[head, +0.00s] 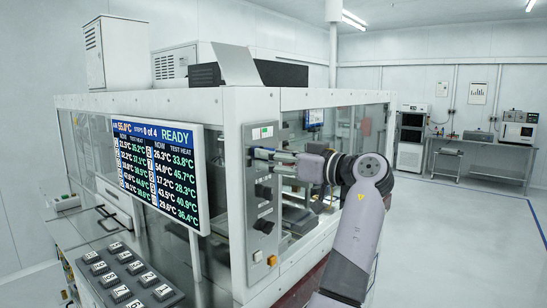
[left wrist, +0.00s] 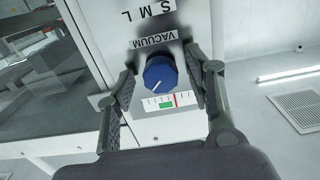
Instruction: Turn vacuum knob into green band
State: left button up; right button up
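The vacuum knob (left wrist: 160,73) is a round blue knob with a white pointer line, on a pale panel in the left wrist view. The label VACUUM (left wrist: 153,40) appears upside down above it. Below it is a white scale strip with black ticks, a red mark (left wrist: 176,100) and a short green band (left wrist: 166,105). My left gripper (left wrist: 161,82) is open, its dark fingers on either side of the knob; contact cannot be told. In the head view my left gripper (head: 262,155) is at the machine's corner panel and hides the knob. My right gripper is not in view.
The corner panel (head: 261,242) carries other dark knobs and an orange button below the gripper. A READY display (head: 160,170) and a keypad (head: 128,275) are at the left. Glass panes flank the panel. The floor (head: 450,240) at right is clear.

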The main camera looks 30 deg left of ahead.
pick_arm(q)
jog(key=shift+c, duration=1.3)
jog(key=shift+a, duration=0.15)
jog(key=shift+c, duration=1.3)
jog(key=c, duration=0.6)
jog(key=shift+o, duration=0.2)
jog(key=shift+m+b, duration=0.3)
jog(key=shift+m, duration=2)
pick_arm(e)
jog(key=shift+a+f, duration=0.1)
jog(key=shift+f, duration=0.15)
pick_arm(q)
jog(key=shift+r, duration=0.1)
jog(key=o, duration=1.2)
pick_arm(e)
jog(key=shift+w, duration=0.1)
